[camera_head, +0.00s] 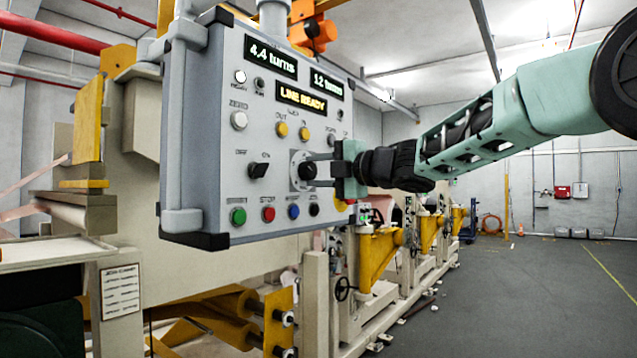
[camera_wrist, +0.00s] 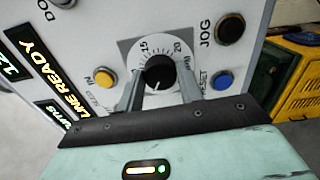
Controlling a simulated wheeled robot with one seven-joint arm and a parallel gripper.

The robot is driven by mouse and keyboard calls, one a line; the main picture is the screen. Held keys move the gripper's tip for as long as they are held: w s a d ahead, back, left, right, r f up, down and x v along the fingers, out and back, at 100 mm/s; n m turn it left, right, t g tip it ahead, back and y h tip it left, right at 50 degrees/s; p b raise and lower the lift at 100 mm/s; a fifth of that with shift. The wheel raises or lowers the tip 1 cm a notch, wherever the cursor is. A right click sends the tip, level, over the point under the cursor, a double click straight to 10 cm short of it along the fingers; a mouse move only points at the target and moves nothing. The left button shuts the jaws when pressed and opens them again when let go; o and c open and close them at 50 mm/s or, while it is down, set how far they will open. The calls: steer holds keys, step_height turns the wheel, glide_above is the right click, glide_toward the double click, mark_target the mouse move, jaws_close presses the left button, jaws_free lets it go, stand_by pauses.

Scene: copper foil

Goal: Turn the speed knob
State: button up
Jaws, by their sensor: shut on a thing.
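The speed knob is a round black knob (camera_head: 307,171) on a pale dial plate, on the grey control panel (camera_head: 215,130). In the wrist view the knob (camera_wrist: 159,72) sits inside a scale with numbers such as 15 and 20. My gripper (camera_head: 311,170) reaches in from the right, with its two grey fingers on either side of the knob. In the wrist view my gripper (camera_wrist: 160,88) is shut on the knob. The fingers hide part of the knob's sides and the lower scale. The displays read "4.4 turns", "1.2 turns" and "LINE READY".
A black switch (camera_head: 258,170) is left of the knob. Green (camera_head: 238,216), red (camera_head: 268,214), blue (camera_head: 293,211) and black buttons sit below it. Yellow buttons (camera_head: 281,129) are above. Machinery (camera_head: 375,260) stands behind; open floor (camera_head: 540,290) lies to the right.

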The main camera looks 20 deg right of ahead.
steer(key=shift+f+n+b, duration=0.1)
steer(key=shift+n+b, duration=0.25)
steer(key=shift+n, duration=0.25)
steer(key=o, duration=1)
steer(key=shift+s, duration=0.1)
steer(key=b+v, duration=0.3)
steer(key=v, duration=1.4)
steer(key=shift+d, duration=0.1)
